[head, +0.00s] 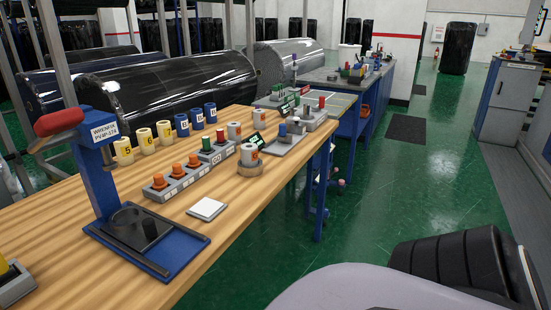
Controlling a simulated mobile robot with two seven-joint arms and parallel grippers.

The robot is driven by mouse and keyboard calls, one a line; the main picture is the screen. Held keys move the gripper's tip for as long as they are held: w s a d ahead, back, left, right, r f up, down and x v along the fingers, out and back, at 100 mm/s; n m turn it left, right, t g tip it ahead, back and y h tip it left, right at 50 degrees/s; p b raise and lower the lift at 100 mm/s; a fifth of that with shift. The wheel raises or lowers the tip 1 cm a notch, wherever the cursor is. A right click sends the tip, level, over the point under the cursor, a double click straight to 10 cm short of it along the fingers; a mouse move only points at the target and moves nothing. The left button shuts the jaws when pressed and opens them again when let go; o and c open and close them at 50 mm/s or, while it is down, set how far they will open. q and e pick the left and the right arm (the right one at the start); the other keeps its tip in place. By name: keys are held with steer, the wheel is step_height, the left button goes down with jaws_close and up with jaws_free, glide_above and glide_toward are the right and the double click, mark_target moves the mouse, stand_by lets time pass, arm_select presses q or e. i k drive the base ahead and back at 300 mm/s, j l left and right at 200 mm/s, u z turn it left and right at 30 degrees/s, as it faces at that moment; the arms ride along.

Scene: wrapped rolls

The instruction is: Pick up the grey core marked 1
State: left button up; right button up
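One grey core (234,133) stands upright behind the button boxes. Neither of my grippers is in view, and nothing touches the cores.
Yellow cores (123,153) and blue cores (197,119) stand in a row behind grey button boxes (172,187). A blue press (95,165) with a red handle stands at left. A white pad (207,209) lies in front.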

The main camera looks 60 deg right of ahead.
mark_target(249, 150)
steer(key=z, duration=1.7)
steer(key=i+l+z, duration=0.15)
steer(key=i+l, duration=0.15)
steer(key=i+l+z, duration=0.15)
steer(key=i+l, duration=0.15)
steer(key=l, duration=0.2)
